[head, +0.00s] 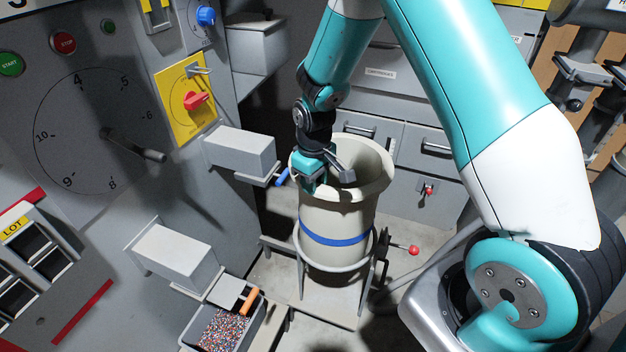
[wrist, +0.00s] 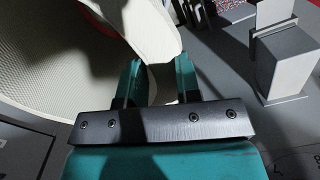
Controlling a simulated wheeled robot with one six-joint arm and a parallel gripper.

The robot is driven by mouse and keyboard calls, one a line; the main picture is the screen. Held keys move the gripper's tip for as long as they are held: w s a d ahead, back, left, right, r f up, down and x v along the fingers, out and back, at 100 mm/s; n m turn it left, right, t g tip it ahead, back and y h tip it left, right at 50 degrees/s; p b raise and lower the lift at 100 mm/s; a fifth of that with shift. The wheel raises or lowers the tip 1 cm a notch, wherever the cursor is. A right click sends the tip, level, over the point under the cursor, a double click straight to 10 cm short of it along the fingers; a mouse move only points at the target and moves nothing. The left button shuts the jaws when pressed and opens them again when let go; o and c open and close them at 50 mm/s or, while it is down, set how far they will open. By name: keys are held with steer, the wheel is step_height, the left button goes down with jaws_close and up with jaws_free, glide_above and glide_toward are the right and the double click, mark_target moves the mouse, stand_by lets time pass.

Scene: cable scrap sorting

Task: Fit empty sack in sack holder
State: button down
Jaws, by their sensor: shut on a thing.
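The empty sack (head: 340,215) is cream with a blue band and stands upright with its wide mouth open. Its lower part is inside the metal ring of the sack holder (head: 299,262), which has a side lever with a red knob (head: 413,250). My gripper (head: 318,180) is at the left of the sack's rim, shut on it. In the wrist view the fingers of my gripper (wrist: 159,75) have the pale sack (wrist: 150,30) wall between them. The sack's inside shows only in part, and its bottom is hidden.
A grey box-shaped spout (head: 240,150) with a blue handle is close to the sack's left. Another grey box (head: 178,253) is above a bin of coloured granules (head: 228,330) at lower left. Grey drawers (head: 370,135) stand behind the sack.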

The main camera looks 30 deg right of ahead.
steer(key=b, duration=0.8)
glide_above(316, 249)
steer(key=shift+s+a+f, duration=0.1)
steer(key=shift+a+f, duration=0.05)
steer(key=shift+f, duration=1.55)
steer(key=shift+s+a+f, duration=0.1)
steer(key=shift+a+f, duration=0.05)
steer(key=shift+f, duration=1.6)
steer(key=shift+a+f, duration=0.15)
steer(key=shift+f, duration=1.55)
step_height(316, 249, down, 18)
steer(key=b, duration=1.1)
steer(key=shift+w+d, duration=0.1)
steer(key=shift+d, duration=0.25)
steer(key=c, duration=0.7)
jaws_free()
steer(key=shift+c, duration=0.2)
